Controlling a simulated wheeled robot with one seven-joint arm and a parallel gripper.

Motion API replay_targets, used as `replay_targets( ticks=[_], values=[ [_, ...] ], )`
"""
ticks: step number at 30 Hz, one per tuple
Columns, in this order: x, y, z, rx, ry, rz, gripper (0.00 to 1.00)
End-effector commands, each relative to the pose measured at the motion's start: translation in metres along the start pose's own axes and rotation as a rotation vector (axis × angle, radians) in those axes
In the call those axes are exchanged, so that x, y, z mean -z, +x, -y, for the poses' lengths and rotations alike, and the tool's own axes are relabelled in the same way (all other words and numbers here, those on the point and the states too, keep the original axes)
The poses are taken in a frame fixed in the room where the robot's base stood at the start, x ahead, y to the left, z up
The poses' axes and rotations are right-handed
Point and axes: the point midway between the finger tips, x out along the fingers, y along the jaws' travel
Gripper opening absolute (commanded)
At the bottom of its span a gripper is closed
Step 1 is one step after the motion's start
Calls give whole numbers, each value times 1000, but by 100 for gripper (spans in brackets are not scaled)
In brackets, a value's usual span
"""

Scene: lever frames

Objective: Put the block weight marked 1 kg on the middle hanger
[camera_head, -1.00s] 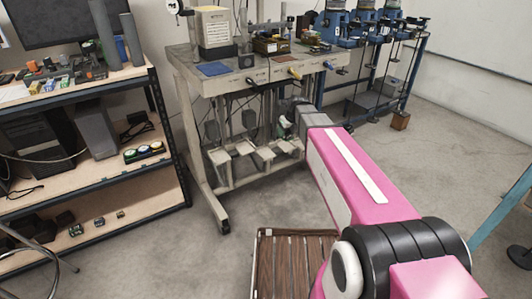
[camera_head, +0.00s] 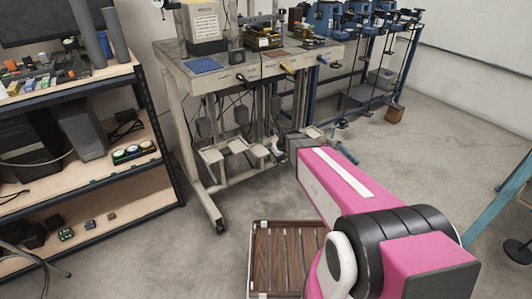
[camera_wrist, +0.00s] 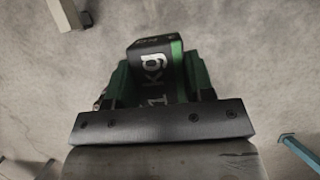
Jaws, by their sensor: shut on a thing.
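The block weight marked 1 kg (camera_wrist: 153,58) is dark with a green side and white lettering. In the wrist view it sits between the fingers of my gripper (camera_wrist: 157,82), which is shut on it. In the head view my arm reaches toward the lever bench (camera_head: 270,68), with its end low in front of the bench's right legs. The block is not clear there. Pale hanger plates (camera_head: 212,155) hang low under the bench; another plate (camera_head: 238,146) is to the right. My arm's end partly hides the right side, so I cannot tell which is the middle hanger.
A shelf rack (camera_head: 95,230) with small weights stands at left. A wooden slatted crate (camera_head: 253,262) is on the floor in front. A blue frame (camera_head: 350,112) stands behind at right. Open floor (camera_head: 410,165) lies right of my arm.

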Motion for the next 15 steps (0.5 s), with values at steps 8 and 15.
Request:
replay_targets(
  ticks=[8,15],
  values=[
    [-50,22,1,0,-1,3,0],
    [-93,40,1,0,-2,2,0]
  ],
)
